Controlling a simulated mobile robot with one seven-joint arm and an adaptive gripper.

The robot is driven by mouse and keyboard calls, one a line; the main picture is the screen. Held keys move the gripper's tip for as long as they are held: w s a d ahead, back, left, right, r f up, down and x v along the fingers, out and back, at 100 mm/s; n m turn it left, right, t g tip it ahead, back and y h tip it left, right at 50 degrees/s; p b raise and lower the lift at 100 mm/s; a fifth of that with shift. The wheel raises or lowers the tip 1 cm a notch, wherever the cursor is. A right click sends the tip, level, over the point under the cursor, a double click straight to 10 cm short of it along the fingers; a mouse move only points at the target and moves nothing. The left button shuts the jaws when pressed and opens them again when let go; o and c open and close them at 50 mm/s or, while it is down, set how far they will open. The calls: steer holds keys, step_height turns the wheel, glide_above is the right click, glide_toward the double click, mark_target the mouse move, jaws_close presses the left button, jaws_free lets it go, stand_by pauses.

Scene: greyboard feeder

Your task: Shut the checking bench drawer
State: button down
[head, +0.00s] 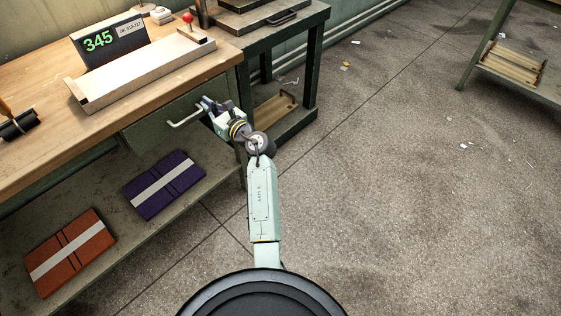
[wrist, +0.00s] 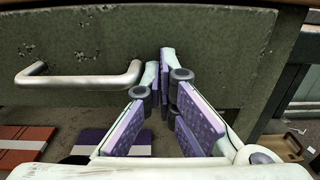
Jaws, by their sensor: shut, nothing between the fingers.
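The checking bench drawer has a worn green front (head: 150,131) under the wooden bench top. Its pale bar handle (head: 186,119) shows left of my gripper. In the wrist view the drawer front (wrist: 215,50) fills the upper part, with the handle (wrist: 80,80) at left. The front looks close under the bench edge; I cannot tell whether any gap remains. My gripper (head: 203,104) is shut and empty, right of the handle and not around it. In the wrist view its fingertips (wrist: 166,58) point at the drawer front, close to it; contact is unclear.
A display reading 345 (head: 100,40) and a pale tray (head: 150,78) are on the bench top (head: 40,90). An orange folder (head: 70,252) and a purple folder (head: 163,185) lie on the lower shelf. A green side table (head: 285,45) stands behind. The floor at right is mostly clear.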

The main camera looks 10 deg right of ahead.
steer(key=x, duration=0.2)
steer(key=shift+w+a+r, duration=0.15)
steer(key=shift+w, duration=0.15)
steer(key=shift+r, duration=0.1)
stand_by(0.3)
